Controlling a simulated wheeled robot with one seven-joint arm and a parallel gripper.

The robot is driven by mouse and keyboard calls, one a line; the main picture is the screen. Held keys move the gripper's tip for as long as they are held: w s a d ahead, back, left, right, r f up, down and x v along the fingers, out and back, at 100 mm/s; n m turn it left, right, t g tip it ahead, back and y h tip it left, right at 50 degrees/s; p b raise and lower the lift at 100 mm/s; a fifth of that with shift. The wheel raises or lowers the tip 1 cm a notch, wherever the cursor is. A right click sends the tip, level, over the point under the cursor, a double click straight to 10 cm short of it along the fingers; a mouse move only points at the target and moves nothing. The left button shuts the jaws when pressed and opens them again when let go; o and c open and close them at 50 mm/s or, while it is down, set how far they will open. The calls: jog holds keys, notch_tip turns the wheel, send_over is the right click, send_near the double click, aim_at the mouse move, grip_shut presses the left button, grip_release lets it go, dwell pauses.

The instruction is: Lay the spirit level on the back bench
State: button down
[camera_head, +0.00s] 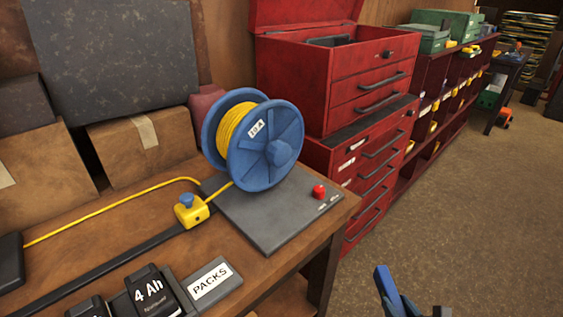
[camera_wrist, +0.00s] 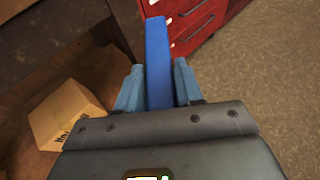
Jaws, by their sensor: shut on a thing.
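My gripper (camera_wrist: 157,82) is shut on a long bright blue bar, which looks to be the spirit level (camera_wrist: 158,50). The bar stands out past the two lighter blue fingers, pointing away from the wrist. In the head view, the end of a blue bar (camera_head: 388,288) shows at the bottom edge, over the floor and right of the wooden bench; most of the gripper is cut off there. Which surface is the back bench is not certain; a dark table (camera_head: 508,60) stands at the far right back.
The near wooden bench (camera_head: 130,262) carries a cable reel (camera_head: 270,150), cardboard boxes (camera_head: 145,140) and battery packs (camera_head: 150,290). A red tool chest (camera_head: 345,80) and red shelving (camera_head: 425,85) line the wall. Open floor (camera_head: 470,200) lies at right. A cardboard box (camera_wrist: 68,112) sits low left in the wrist view.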

jog(key=r+p, duration=0.2)
jog(key=r, duration=0.1)
jog(key=r+p, duration=0.1)
jog(key=shift+s+a+r+p, duration=0.2)
jog(key=shift+s+r+p, duration=0.15)
jog(key=shift+r+p, duration=0.05)
jog(key=shift+s, duration=0.2)
jog(key=shift+s+f, duration=0.15)
jog(key=shift+f, duration=0.2)
